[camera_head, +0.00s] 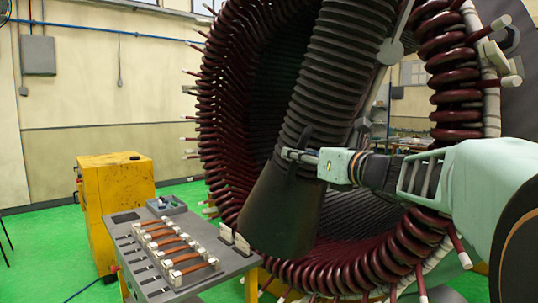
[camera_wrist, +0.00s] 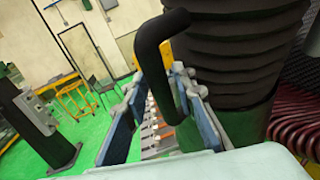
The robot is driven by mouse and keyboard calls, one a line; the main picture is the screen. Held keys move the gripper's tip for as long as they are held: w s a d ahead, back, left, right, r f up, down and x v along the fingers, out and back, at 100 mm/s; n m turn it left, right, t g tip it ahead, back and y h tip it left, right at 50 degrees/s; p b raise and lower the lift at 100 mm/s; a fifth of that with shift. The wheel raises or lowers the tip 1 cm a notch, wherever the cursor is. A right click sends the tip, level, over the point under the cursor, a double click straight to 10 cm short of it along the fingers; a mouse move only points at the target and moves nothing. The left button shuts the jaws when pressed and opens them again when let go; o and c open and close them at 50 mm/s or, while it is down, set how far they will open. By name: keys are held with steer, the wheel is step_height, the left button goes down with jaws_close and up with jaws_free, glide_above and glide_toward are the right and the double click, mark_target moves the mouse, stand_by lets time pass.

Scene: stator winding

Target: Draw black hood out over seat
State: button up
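The black hood (camera_head: 283,210) is a flared cone at the lower end of a thick ribbed black hose (camera_head: 335,75). It hangs tilted in front of the stator opening, its lower rim just right of a grey bench. My gripper (camera_head: 298,156) is at the hood's upper part. In the wrist view, a bent black handle (camera_wrist: 150,45) on the hood (camera_wrist: 245,125) runs down between the blue finger pads of my gripper (camera_wrist: 160,85). The fingers are apart, with a gap showing left of the handle. I cannot make out for certain which part is the seat.
The grey bench (camera_head: 152,270) holds a row of copper-brown bars (camera_head: 182,257) in white clamps and a small bin (camera_head: 166,205). A yellow cabinet (camera_head: 118,205) stands behind it. The stator's dark red coils (camera_head: 222,120) ring the hood closely.

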jaws_close()
steer(key=w+a+r, duration=0.2)
steer(key=a+r, duration=0.1)
steer(key=a, duration=0.3)
steer(key=w+a+r+m+t, duration=0.1)
steer(key=w+a+r, duration=0.2)
steer(key=a, duration=0.4)
steer(key=shift+a+r+y+b, duration=0.15)
steer(key=shift+y+b, duration=0.15)
steer(key=shift+w, duration=0.1)
steer(key=shift+o, duration=1.8)
jaws_free()
